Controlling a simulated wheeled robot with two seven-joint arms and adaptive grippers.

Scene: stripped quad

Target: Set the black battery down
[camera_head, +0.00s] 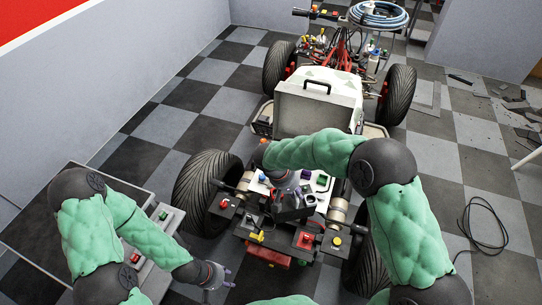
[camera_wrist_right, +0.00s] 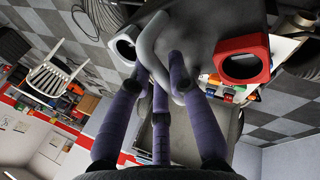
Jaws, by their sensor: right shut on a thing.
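The black battery (camera_head: 292,214) is a dark box over the rear of the stripped quad in the head view. In the right wrist view its dark top (camera_wrist_right: 207,30) carries a pale carrying loop, one red terminal ring and one pale one. My right gripper (camera_wrist_right: 166,75) is shut on the loop. In the head view the right gripper (camera_head: 292,190) is above the battery, partly hidden by its own arm. I cannot tell whether the battery's underside touches the quad. My left gripper (camera_head: 218,284) is open and empty at lower left, apart from the quad.
The quad's rear deck (camera_head: 254,190) holds small coloured parts around the battery. A rear tyre (camera_head: 202,190) stands to the left. A black cable (camera_head: 487,235) lies on the open floor at right.

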